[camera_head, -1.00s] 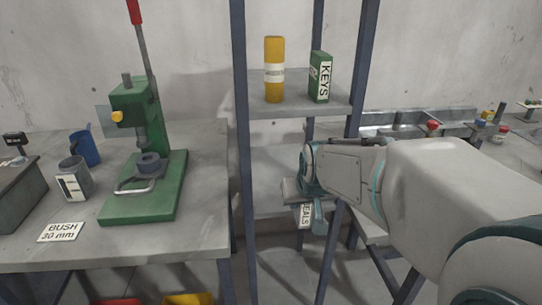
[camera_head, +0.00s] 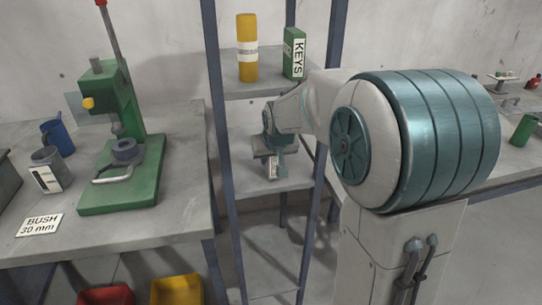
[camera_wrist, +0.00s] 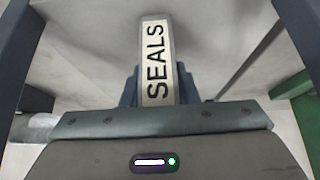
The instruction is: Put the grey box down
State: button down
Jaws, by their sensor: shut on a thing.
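The grey box (camera_wrist: 155,28) has a white label reading SEALS. In the wrist view it stands out between the fingers of my gripper (camera_wrist: 155,90), which is shut on it. In the head view my gripper (camera_head: 272,158) reaches between the posts of the shelf rack, over its middle shelf (camera_head: 245,180). The grey box (camera_head: 273,170) shows there below the gripper, partly hidden by it. I cannot tell whether the box touches the shelf.
A yellow tube (camera_head: 247,50) and a green KEYS box (camera_head: 294,54) stand on the shelf above. Dark rack posts (camera_head: 215,110) flank the arm. At left, a bench holds a green press (camera_head: 125,150). Red (camera_head: 105,296) and yellow (camera_head: 177,290) bins are below.

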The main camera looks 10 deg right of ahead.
jog(key=shift+f, duration=0.2)
jog(key=c, duration=1.1)
grip_release()
jog(key=shift+r, duration=0.15)
jog(key=shift+r, duration=0.25)
jog(key=s+v, duration=0.1)
jog(key=v, duration=1.1)
jog(key=s+f+g, duration=0.1)
jog(key=s+f, duration=0.2)
jog(key=s, duration=0.3)
jog(key=s+f+g, duration=0.1)
jog(key=s+f, duration=0.3)
jog(key=s, duration=0.3)
jog(key=s+f+g, duration=0.2)
jog(key=s+f, duration=0.2)
jog(key=s, duration=0.3)
jog(key=shift+s+a+f, duration=0.15)
jog(key=shift+s+f, duration=0.05)
